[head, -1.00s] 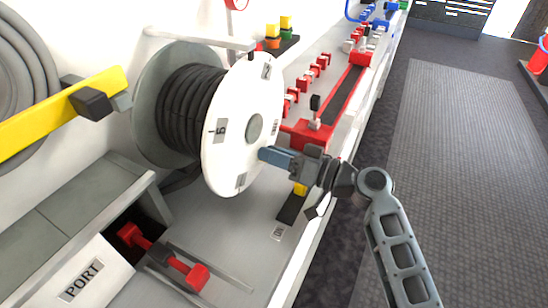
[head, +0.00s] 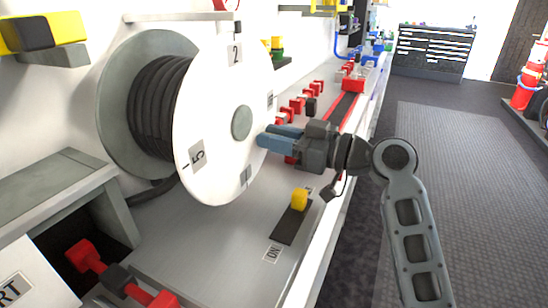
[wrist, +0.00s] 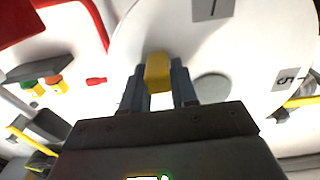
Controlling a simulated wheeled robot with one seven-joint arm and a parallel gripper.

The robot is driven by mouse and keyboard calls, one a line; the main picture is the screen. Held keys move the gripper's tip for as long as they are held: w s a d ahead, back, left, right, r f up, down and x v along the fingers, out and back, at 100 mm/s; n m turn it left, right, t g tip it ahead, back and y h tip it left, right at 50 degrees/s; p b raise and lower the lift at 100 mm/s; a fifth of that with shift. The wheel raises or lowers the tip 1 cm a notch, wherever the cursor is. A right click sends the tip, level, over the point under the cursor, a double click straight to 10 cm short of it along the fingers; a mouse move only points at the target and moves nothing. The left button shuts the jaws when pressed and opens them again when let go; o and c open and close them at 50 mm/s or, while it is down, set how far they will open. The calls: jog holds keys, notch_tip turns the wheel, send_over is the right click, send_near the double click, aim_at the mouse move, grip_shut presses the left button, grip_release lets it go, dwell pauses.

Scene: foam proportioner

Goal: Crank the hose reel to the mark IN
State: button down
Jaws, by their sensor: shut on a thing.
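The hose reel has a white front disc (head: 215,110) with a grey hub (head: 241,122) and black hose (head: 155,105) wound behind it. I cannot read the word IN on any label. My gripper (head: 268,138) is at the disc's right side, just right of the hub. In the wrist view its fingers are shut on a yellow crank handle (wrist: 158,72) in front of the disc. In the head view the fingers hide the handle.
A yellow knob (head: 300,199) on a dark slotted plate stands on the bench below my gripper. Red valves (head: 300,103) line the bench behind. A red-handled fitting (head: 120,275) lies at lower left. The grey floor mat (head: 450,170) at right is clear.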

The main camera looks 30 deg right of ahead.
jog(key=shift+d+r+n+b, duration=0.1)
jog(key=shift+r+n+b, duration=0.05)
jog(key=shift+n+b, duration=0.15)
jog(key=c, duration=1)
grip_release()
jog(key=shift+o, duration=0.2)
jog(key=v, duration=0.7)
jog(key=shift+s+d+b, duration=0.25)
jog(key=shift+b, duration=0.1)
